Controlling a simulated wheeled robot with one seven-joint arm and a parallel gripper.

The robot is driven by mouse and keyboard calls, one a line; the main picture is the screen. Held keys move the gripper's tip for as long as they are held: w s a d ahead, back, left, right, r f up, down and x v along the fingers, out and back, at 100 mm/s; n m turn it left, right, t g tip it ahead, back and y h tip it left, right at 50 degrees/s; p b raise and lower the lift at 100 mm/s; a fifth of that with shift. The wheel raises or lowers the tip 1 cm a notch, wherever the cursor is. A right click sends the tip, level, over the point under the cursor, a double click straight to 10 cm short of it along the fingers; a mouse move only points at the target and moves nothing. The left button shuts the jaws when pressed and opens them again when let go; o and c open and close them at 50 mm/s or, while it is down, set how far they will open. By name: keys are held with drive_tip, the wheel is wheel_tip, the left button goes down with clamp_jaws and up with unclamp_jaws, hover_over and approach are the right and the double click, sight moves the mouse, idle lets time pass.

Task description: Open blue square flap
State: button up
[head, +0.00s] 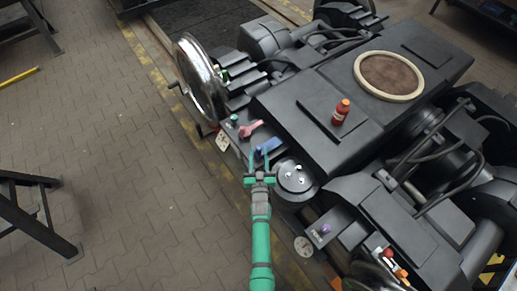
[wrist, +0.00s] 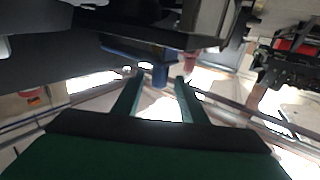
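The blue flap (head: 269,146) is on the side of the dark bogie, just beyond my gripper in the head view. In the wrist view it shows as a blue piece (wrist: 135,53) ahead of the fingers, with a short part hanging down near the gap between the tips. My gripper (head: 259,155) has its two green fingers spread apart, with its tips close to the flap. In the wrist view the fingers (wrist: 159,80) are apart with nothing visibly clamped. I cannot tell whether they touch the flap. Its square outline is partly hidden by the gripper.
A pink handle (head: 250,128) and a green knob (head: 234,118) sit beside the flap. A round dark cover (head: 296,178) is right of the gripper. A red bottle (head: 341,112) stands on the bogie. A large wheel (head: 201,80) is up left.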

drive_tip(key=shift+w, duration=1.45)
clamp_jaws()
drive_tip(key=shift+s, duration=0.1)
